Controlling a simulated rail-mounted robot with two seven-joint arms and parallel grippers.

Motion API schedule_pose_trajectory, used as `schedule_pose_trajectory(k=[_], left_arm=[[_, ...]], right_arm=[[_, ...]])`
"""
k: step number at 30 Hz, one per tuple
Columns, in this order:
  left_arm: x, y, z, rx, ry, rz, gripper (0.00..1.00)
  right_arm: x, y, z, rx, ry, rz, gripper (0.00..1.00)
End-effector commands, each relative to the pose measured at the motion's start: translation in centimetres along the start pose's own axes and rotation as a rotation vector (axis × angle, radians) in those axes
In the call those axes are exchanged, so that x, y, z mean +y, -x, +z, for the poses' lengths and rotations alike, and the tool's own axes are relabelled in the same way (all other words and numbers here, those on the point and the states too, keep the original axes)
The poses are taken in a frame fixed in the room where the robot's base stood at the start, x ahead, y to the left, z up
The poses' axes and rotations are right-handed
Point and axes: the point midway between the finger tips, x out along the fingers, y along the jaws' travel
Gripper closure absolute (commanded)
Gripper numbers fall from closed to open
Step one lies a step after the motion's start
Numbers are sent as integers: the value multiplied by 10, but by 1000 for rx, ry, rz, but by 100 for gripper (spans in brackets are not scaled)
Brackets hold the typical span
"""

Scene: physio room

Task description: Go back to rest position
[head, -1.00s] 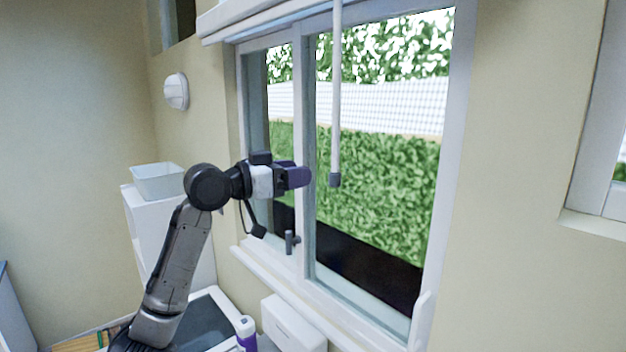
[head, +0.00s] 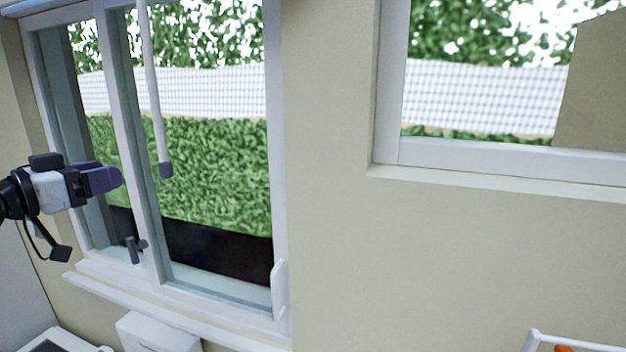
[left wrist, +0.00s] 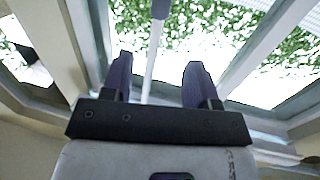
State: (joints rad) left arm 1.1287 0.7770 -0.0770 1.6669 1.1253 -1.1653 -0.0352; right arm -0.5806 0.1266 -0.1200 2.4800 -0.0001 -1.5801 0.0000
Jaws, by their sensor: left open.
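My left gripper (head: 104,180) is at the left of the head view, raised in front of the window (head: 195,180). In the left wrist view its two purple fingers (left wrist: 158,82) stand apart with nothing between them. A white hanging rod (head: 155,90) with a grey end comes down in front of the window, to the right of the gripper in the head view. The rod (left wrist: 153,50) also shows beyond the fingers in the wrist view, apart from them. My right gripper is not in view.
A dark window handle (head: 135,249) sits on the frame below the gripper. A white box (head: 158,333) stands under the sill (head: 180,312). A second window (head: 480,152) is at the upper right. A white rail (head: 575,342) with something orange shows at the bottom right. Bare wall lies between the windows.

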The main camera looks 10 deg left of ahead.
Motion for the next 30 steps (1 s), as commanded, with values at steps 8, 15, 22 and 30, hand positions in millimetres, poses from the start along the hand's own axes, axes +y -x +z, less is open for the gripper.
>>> schedule_pose_trajectory(k=[8, 15, 22, 30], left_arm=[[-6, 24, 3, -108, -196, -289, 46], [31, 38, 1, -91, -340, -473, 46], [72, 26, 69, -156, -380, -537, 46], [126, 25, 190, -310, -344, -507, 46]], right_arm=[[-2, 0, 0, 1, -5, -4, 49], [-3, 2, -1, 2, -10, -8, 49], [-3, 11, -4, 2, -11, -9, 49], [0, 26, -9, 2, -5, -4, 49]])
